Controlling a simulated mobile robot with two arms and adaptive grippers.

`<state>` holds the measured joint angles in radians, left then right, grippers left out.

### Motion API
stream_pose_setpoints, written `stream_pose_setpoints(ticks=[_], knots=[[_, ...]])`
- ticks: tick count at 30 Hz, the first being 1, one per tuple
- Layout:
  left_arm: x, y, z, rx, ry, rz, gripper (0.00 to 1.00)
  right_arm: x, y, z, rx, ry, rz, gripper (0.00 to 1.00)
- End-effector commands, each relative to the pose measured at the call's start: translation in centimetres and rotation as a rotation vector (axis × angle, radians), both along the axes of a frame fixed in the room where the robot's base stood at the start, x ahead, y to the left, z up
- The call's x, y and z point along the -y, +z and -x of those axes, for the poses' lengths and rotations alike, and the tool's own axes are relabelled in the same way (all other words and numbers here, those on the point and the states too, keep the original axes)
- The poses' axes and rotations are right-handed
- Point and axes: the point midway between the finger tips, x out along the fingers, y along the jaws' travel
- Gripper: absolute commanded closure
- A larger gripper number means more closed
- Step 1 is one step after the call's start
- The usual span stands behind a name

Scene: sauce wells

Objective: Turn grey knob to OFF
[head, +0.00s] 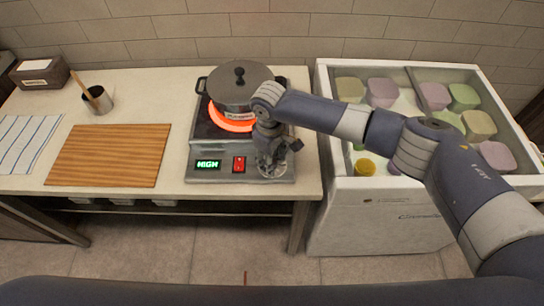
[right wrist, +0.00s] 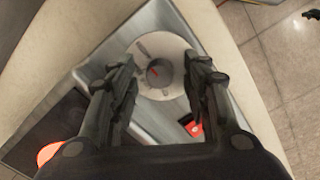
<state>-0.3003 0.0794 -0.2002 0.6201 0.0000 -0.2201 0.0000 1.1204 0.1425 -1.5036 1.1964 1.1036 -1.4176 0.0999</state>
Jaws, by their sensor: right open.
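The grey knob (right wrist: 160,73) shows in the right wrist view as a round dial with a red mark at its middle, set in a pale disc with dark markings too small to read. My right gripper (right wrist: 162,92) is open, its two fingers on either side of the knob; I cannot tell whether they touch it. In the head view my right gripper (head: 270,168) is over the right front of the hot plate (head: 222,172) and hides the knob. The green display (head: 208,165) reads HIGH. The red switch (head: 239,164) is beside it. My left gripper is not in view.
A lidded grey pot (head: 236,92) stands on the glowing orange burner (head: 231,122). A wooden board (head: 108,155), a striped cloth (head: 25,138) and a utensil cup (head: 98,102) are on the counter at left. A white chest freezer (head: 375,215) with several tubs stands at right.

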Motion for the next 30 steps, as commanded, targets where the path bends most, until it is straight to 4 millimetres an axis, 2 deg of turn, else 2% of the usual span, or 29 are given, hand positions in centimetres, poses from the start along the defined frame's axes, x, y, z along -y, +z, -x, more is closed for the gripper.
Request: stream_pose_setpoints(ticks=[6, 12, 23, 30], knots=[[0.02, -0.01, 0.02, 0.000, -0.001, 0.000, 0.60, -0.02, -0.03, 0.00, 0.001, 0.001, -0.001, 0.56], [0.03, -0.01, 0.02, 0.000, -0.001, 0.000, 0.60, -0.02, 0.00, 0.00, 0.001, 0.001, -0.001, 1.00], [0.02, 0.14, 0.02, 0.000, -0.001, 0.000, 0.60, -0.02, 0.04, 0.03, -0.001, 0.029, -0.001, 1.00], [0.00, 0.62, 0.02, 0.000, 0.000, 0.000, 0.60, -0.03, 0.08, 0.04, -0.001, 0.152, -0.003, 1.00]])
